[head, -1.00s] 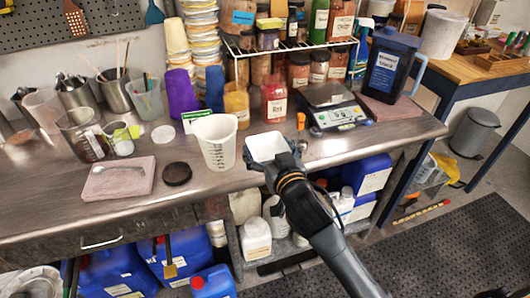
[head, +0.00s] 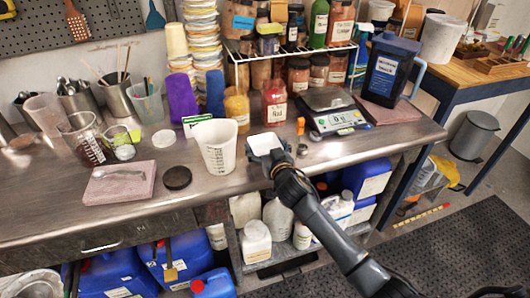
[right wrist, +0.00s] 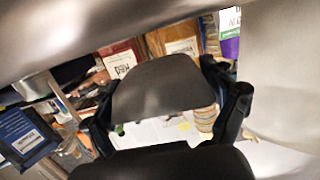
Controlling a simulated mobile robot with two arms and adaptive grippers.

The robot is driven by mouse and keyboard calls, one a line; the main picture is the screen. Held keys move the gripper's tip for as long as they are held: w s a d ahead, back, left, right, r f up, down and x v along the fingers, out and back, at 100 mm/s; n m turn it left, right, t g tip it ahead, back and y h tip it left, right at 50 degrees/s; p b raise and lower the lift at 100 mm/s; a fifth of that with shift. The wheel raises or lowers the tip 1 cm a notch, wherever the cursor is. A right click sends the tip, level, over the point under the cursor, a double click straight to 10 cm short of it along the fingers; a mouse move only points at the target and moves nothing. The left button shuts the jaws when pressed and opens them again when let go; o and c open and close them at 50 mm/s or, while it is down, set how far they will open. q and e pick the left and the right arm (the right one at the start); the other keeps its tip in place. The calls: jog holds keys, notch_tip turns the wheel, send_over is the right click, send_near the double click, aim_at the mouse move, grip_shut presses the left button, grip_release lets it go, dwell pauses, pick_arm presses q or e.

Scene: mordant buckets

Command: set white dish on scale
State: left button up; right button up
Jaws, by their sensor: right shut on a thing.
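The white dish (head: 264,141) is a small squarish tray. My right gripper (head: 276,157) is shut on its near side, in front of the metal bench's middle. The gripper hides part of the dish, and I cannot tell how high it is above the bench. The scale (head: 338,119), with a dark plate and a lit display, stands on the bench to the right of and beyond the dish. In the right wrist view, my gripper's dark fingers (right wrist: 163,120) show, but the dish is hard to make out. My left gripper is not in view.
A white measuring cup (head: 217,148) stands just left of the dish.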

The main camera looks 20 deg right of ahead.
aim_at(265, 152)
jog(key=f, duration=0.3)
jog(key=shift+w, duration=0.2)
jog(key=shift+f, duration=0.2)
jog(key=o, duration=0.6)
jog(key=s+r+b, duration=0.1)
jog(key=s+r, duration=0.1)
jog(key=s, duration=1.1)
jog(key=shift+s, duration=0.4)
